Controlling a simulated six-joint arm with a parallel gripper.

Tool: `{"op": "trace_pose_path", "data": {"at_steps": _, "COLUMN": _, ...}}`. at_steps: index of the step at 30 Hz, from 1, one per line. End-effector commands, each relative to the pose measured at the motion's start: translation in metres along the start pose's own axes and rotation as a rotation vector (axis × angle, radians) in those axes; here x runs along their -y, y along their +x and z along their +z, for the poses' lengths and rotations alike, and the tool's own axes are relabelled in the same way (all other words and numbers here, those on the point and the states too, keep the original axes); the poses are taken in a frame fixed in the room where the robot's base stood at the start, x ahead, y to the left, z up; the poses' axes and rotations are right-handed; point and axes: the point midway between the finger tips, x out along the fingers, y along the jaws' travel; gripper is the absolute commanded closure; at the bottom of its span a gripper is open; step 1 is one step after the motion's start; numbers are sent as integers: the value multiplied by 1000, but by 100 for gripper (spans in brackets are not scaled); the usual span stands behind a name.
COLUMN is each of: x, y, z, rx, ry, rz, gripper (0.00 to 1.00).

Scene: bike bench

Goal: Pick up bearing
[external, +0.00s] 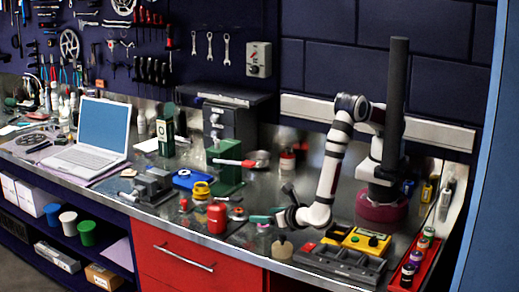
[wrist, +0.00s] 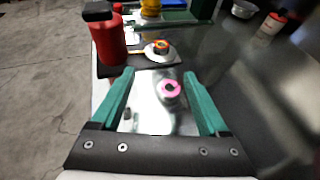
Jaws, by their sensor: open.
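A small round ring with a pink face and dark centre (wrist: 171,89) lies on the shiny bench between my fingers in the wrist view; it looks like the bearing, though I cannot be sure. My gripper (wrist: 158,76) is open, its two teal fingers on either side of the ring, with nothing held. In the external view my gripper (external: 262,218) is low over the front of the bench, right of the red canister, and the ring is hardly visible there. A second round part, pale with a red and dark centre (wrist: 161,47), sits on a dark mat beyond the fingertips.
The red canister (wrist: 107,40) stands beyond my left finger. A yellow round part (wrist: 150,8) is farther back. A grey case with a yellow box (external: 357,240) lies right of my gripper, with a small brownish knob (external: 282,247) nearby. The bench's front edge is close.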

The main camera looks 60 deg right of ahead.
Motion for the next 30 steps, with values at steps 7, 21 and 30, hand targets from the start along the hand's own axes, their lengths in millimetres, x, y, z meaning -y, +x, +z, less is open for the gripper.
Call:
{"op": "trace_pose_path", "data": {"at_steps": 7, "x": 2, "y": 63, "z": 1, "rx": -2, "ry": 1, "rz": -6, "gripper": 22}}
{"op": "trace_pose_path", "data": {"at_steps": 21, "x": 2, "y": 125, "z": 10, "rx": -3, "ry": 4, "rz": -5, "gripper": 22}}
{"op": "trace_pose_path", "data": {"at_steps": 30, "x": 2, "y": 124, "z": 10, "rx": -3, "ry": 4, "rz": -5, "gripper": 51}}
